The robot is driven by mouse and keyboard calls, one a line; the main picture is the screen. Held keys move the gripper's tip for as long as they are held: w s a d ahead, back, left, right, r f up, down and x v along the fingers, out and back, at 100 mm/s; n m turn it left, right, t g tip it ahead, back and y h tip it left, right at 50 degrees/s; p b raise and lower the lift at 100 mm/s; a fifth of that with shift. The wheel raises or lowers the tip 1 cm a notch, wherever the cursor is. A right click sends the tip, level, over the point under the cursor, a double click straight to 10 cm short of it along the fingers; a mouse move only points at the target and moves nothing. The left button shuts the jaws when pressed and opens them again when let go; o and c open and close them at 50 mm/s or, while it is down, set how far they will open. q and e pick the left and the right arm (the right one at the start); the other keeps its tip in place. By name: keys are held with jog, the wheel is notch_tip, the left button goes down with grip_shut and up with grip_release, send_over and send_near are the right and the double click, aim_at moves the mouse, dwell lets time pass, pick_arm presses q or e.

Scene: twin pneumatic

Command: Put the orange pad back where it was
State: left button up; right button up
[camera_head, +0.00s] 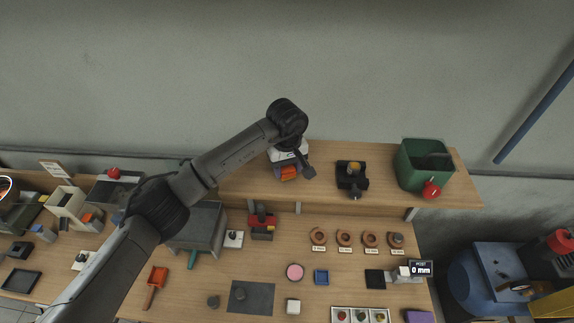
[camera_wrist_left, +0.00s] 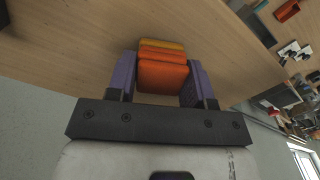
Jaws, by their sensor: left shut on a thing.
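My left gripper (camera_head: 289,165) is over the raised wooden shelf (camera_head: 242,188), near the middle of the head view. An orange pad (camera_head: 289,173) shows at its fingertips. In the left wrist view the purple fingers of my left gripper (camera_wrist_left: 162,68) are on either side of the orange pad (camera_wrist_left: 162,75) and shut on it. Another orange layer and a yellow-orange layer (camera_wrist_left: 161,44) show just beyond it; I cannot tell whether these are separate pieces. The wood surface is close behind. Whether the pad touches the shelf is unclear. My right gripper is not in view.
On the shelf, a black device with a yellow top (camera_head: 353,177) and a green bin (camera_head: 424,165) stand to the right. A red object (camera_head: 431,189) is by the bin.

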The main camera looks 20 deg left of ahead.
pick_arm(q)
jog(key=shift+f, duration=0.15)
jog(key=o, duration=0.9)
jog(key=shift+r, duration=0.25)
jog(key=shift+r+b, duration=0.25)
jog(key=shift+b, duration=0.05)
notch_tip(320, 180, up, 11)
jog(key=b, duration=0.3)
jog(key=shift+r, duration=0.2)
